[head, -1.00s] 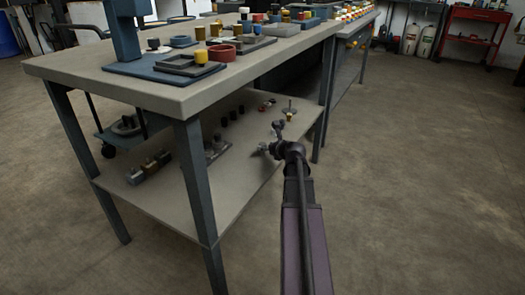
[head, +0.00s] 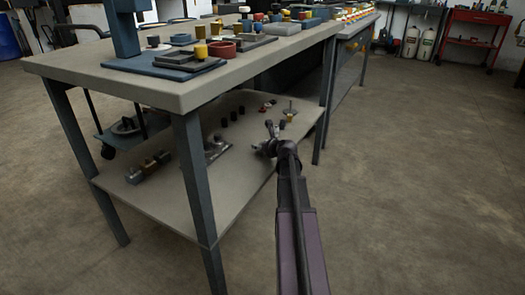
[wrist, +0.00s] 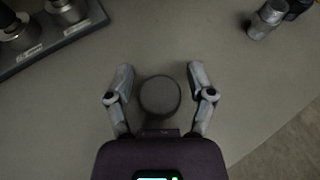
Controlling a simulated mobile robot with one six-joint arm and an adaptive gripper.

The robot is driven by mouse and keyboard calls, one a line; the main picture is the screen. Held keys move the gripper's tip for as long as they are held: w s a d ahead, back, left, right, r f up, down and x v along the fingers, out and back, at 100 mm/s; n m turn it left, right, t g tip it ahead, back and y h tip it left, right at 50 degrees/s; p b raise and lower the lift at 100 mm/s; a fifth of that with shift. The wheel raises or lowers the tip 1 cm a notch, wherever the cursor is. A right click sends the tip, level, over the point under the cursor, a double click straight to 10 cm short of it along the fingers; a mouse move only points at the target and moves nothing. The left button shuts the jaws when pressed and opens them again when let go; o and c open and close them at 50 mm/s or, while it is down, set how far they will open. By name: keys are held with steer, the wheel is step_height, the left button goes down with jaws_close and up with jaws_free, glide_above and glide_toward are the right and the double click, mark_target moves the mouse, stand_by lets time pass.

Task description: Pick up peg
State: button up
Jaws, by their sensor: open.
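The peg (wrist: 160,96) appears to be the dark grey round piece seen from above in the wrist view, between my two fingers. A gap shows on each side of it, and its lower part runs toward the palm. My gripper (wrist: 160,74) is open around it, with no finger visibly touching it. In the head view my gripper (head: 267,142) is over the lower shelf near its right edge; the peg between its fingers cannot be made out there.
In the wrist view a dark tray (wrist: 50,50) with labelled metal cylinders is at upper left. A metal fitting (wrist: 266,19) is at upper right. The lower shelf (head: 215,190) has bare room in front. A table leg (head: 199,180) stands to the left. The tabletop (head: 150,85) overhangs part of the shelf.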

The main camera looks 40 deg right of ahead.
stand_by(0.3)
jaws_close()
steer(key=shift+r, duration=0.15)
steer(key=shift+r+p, duration=0.95)
steer(key=shift+p, duration=0.2)
steer(key=shift+r+p, duration=0.8)
steer(key=shift+r, duration=0.05)
steer(key=s+r+p, duration=0.1)
steer(key=s, duration=1.5)
steer(key=shift+a, duration=0.45)
steer(key=shift+r, duration=0.2)
